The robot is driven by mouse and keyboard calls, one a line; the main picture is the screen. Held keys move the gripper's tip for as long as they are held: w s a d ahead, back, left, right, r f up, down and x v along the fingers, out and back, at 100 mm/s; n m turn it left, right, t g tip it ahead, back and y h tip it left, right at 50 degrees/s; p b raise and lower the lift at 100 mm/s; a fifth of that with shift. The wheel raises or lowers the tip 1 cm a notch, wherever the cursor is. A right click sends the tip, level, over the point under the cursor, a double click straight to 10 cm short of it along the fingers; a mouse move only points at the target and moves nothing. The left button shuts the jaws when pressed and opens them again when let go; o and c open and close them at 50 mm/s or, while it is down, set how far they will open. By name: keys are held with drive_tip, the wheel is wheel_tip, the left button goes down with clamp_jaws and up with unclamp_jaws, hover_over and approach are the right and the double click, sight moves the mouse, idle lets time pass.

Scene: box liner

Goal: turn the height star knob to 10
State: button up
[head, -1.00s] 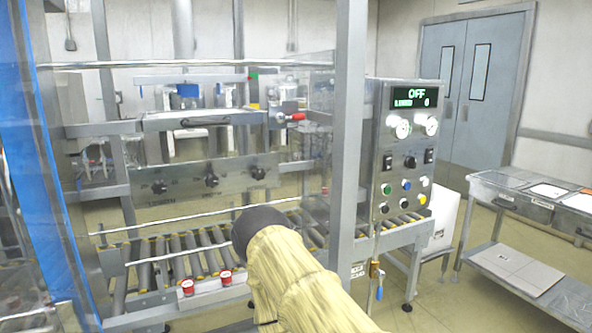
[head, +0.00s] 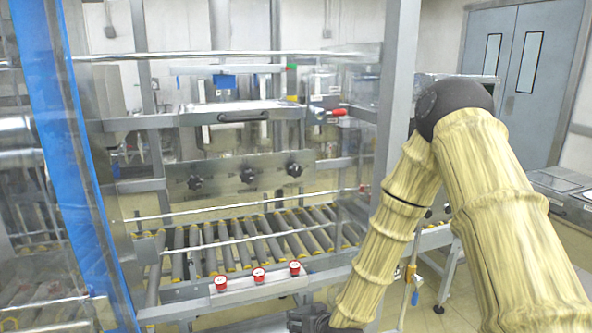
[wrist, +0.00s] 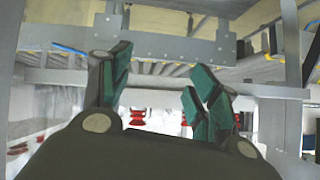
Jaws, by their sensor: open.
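Three black star knobs sit in a row on a metal panel (head: 240,187) behind the clear guard: a left knob (head: 194,183), a middle knob (head: 248,175) and a right knob (head: 294,169). Their labels and scales are too small to read, so I cannot tell which one is for height. My gripper (head: 310,318) is low at the bottom edge of the head view, in front of the machine and well below the knobs. In the wrist view my gripper (wrist: 156,65) has its teal-padded fingers apart with nothing between them.
A roller conveyor (head: 260,240) runs below the knob panel. Red buttons (head: 259,275) line its front rail. A grey upright post (head: 398,110) stands right of the knobs, near my arm. A blue-edged clear door (head: 75,170) is at the left. A red-handled clamp (head: 335,112) sits above.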

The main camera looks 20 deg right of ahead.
drive_tip(key=w+d+r+t, duration=0.1)
drive_tip(key=w+r, duration=0.2)
drive_tip(key=r, duration=0.3)
drive_tip(key=w+d+r+t, duration=0.1)
drive_tip(key=w+r+t, duration=0.15)
drive_tip(key=r, duration=0.35)
drive_tip(key=w+r+t, duration=0.1)
drive_tip(key=w+r, duration=0.3)
drive_tip(key=r, duration=0.3)
drive_tip(key=m+t+p, duration=0.1)
drive_tip(key=t+p, duration=0.1)
drive_tip(key=t, duration=0.1)
approach(297, 172)
drive_tip(key=shift+h, duration=0.4)
drive_tip(key=w, duration=0.3)
drive_tip(key=w+p, duration=0.1)
drive_tip(key=w, duration=0.3)
drive_tip(key=w+a+p, duration=0.1)
drive_tip(key=w, duration=0.2)
drive_tip(key=shift+w, duration=0.3)
drive_tip(key=shift+c, duration=0.4)
drive_tip(key=shift+d, duration=0.1)
drive_tip(key=c, duration=0.9)
